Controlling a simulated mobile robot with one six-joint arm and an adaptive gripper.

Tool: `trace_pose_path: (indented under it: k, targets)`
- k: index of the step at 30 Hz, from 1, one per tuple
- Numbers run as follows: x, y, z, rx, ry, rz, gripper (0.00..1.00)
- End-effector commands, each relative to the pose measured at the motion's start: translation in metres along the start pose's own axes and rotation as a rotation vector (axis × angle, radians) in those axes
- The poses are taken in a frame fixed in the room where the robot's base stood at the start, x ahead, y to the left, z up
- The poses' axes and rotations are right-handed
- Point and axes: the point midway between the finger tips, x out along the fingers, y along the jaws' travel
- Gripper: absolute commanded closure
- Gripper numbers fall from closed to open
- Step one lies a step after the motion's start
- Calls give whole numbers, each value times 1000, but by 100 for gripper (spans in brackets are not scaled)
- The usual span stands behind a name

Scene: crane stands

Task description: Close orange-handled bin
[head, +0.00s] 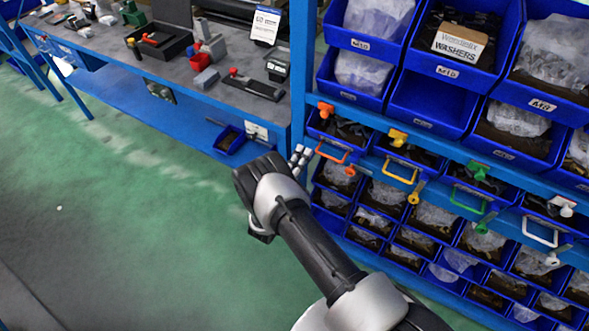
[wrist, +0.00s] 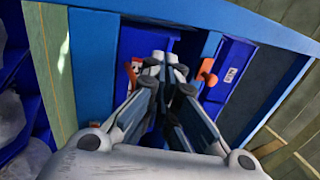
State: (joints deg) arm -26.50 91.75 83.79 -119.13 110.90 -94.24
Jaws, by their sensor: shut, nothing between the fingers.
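The orange handle (head: 332,153) is on the front of the leftmost bin (head: 345,128) in the handled row of the blue rack in the head view. An orange knob (head: 325,110) sits above it on the rail. The bin's dark contents show from above; how far it stands out is hard to tell. My gripper (head: 301,154) is shut and empty, just left of the orange handle; I cannot tell whether they touch. In the wrist view my gripper's fingers (wrist: 168,75) are together, with an orange part (wrist: 207,73) just right of the tips and a blue labelled surface beyond.
Yellow (head: 400,175), green (head: 467,200) and white (head: 540,232) handles mark the bins to the right. Open blue bins lie above and below. A blue workbench (head: 220,90) stands at the left of the rack, its post close to my gripper. Green floor at left is clear.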

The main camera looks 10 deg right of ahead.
Motion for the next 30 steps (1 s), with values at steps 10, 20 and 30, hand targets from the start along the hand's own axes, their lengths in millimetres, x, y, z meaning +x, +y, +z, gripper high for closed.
trace_pose_path:
  k: [10,20,30]
  targets:
    - [48,0,-1,1,3,-1,100]
    - [52,0,0,0,0,0,100]
    - [73,12,-1,3,5,-1,100]
